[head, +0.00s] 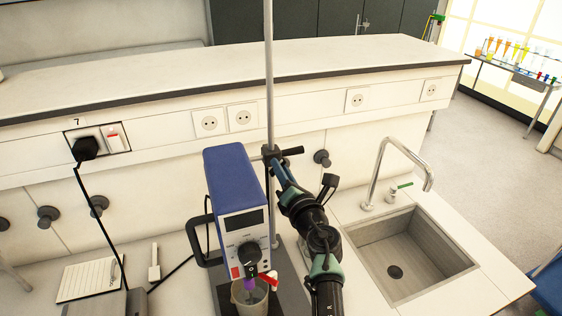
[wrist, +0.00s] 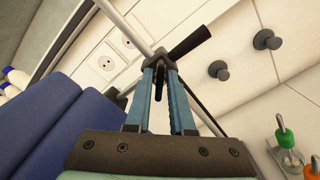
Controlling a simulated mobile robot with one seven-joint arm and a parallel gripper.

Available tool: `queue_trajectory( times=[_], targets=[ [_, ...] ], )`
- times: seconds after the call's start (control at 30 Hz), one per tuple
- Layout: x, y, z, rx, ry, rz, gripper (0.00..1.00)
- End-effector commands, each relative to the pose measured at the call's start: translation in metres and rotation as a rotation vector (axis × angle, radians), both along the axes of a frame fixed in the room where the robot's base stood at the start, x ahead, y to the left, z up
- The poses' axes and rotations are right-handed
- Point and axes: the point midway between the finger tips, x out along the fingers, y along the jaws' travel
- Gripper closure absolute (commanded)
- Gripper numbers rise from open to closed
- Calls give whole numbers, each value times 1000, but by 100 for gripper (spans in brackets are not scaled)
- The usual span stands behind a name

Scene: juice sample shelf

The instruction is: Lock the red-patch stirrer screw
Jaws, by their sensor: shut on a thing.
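The stirrer (head: 236,200) is a blue-topped box with a pale front, a dial and a small red patch (head: 236,272) low on that front. It stands beside a vertical metal rod (head: 268,80). A black clamp (wrist: 158,62) with a black bar sticking out to the right (head: 293,151) sits on the rod. My gripper (head: 275,166) reaches the clamp from below right. In the wrist view its blue fingers (wrist: 160,80) are shut around a thin black part under the clamp, which appears to be the stirrer screw (wrist: 158,88). The fingers partly hide it.
A beaker (head: 248,296) stands under the stirrer, with a red item beside it. A sink (head: 395,271) and tap (head: 372,185) lie to the right. A black plug (head: 86,148) with its cable and a notepad (head: 90,279) are at left. The raised shelf (head: 200,82) runs behind.

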Motion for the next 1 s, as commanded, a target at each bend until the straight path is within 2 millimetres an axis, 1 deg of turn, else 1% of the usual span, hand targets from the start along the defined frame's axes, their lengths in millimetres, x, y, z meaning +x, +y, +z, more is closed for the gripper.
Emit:
queue_trajectory(
  times=[0.4, 0.6, 0.8, 1.0],
  targets=[
    [0, -1, -1, 377, 125, -2, 100],
    [0, -2, -2, 535, 177, -2, 100],
    [0, -2, -3, 656, 215, -1, 100],
    [0, -2, -4, 731, 239, 0, 100]
  ],
)
